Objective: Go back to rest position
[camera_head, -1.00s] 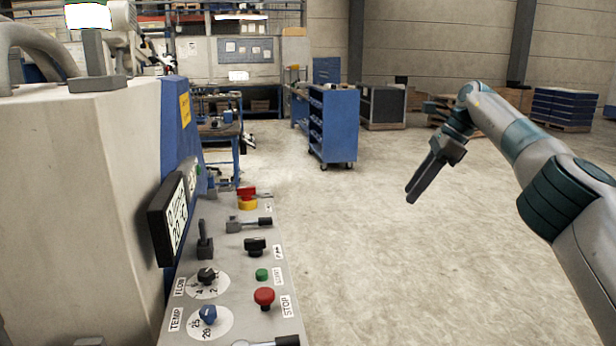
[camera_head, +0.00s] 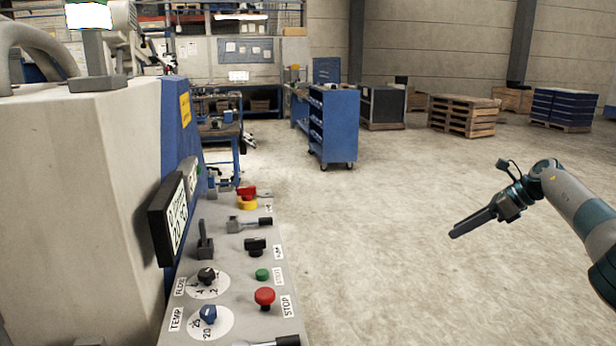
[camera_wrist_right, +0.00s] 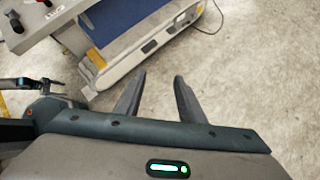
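My right gripper (camera_head: 474,221) hangs over the open floor at the right of the head view, well apart from the control panel. In the right wrist view its two fingers (camera_wrist_right: 158,80) stand apart with only bare floor and the machine's foot beyond them, so it is open and empty. My left gripper is not clearly seen in the head view. The control panel (camera_head: 235,285) at the lower left carries a red stop button (camera_head: 264,296), a green start button (camera_head: 262,274), a flow knob (camera_head: 207,277) and a blue temp knob (camera_head: 208,314).
The large machine body (camera_head: 80,200) and its tilted display (camera_head: 168,220) fill the left. A blue shelf cart (camera_head: 334,125) stands at mid distance. Wooden pallets (camera_head: 463,116) and blue crates (camera_head: 560,107) stand far right. The floor (camera_head: 380,250) between is clear.

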